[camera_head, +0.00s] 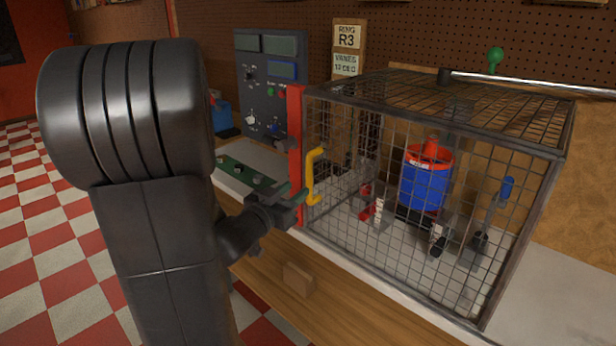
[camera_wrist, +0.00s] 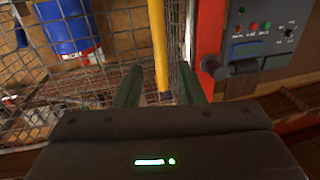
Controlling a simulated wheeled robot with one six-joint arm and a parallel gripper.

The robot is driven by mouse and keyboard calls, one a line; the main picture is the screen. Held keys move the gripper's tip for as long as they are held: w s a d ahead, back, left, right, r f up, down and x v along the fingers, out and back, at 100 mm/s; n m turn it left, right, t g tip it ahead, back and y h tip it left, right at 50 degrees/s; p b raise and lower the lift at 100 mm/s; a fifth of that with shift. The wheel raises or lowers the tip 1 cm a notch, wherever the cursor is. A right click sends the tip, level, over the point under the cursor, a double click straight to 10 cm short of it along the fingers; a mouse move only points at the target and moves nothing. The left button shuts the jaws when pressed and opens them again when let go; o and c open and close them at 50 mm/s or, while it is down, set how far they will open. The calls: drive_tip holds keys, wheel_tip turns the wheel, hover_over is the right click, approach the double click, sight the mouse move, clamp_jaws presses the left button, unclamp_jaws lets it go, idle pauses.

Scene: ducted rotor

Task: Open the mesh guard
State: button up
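The mesh guard (camera_head: 470,270) is a grey wire cage on the bench, its front panel closed or nearly so beside a red post (camera_head: 296,150). Its yellow handle (camera_head: 312,178) stands upright near the panel's left edge. My gripper (camera_head: 300,197) is at the handle's lower part. In the wrist view my gripper (camera_wrist: 155,88) has two green fingers apart, with the yellow handle (camera_wrist: 160,50) showing between them, nearer the right finger. I cannot tell whether a finger touches it. Inside the cage is a blue duct with a red rim (camera_head: 425,180).
A grey control panel (camera_head: 268,80) with knobs and buttons stands behind the post. A green board (camera_head: 245,172) lies on the bench left of the cage. A wooden block (camera_head: 298,279) is at the bench front. A metal bar (camera_head: 530,84) runs above the cage.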

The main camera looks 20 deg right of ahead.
sight(308, 180)
drive_tip(key=x, duration=0.7)
drive_tip(key=shift+w+d+p, duration=0.2)
drive_tip(key=shift+d+p, duration=0.15)
clamp_jaws()
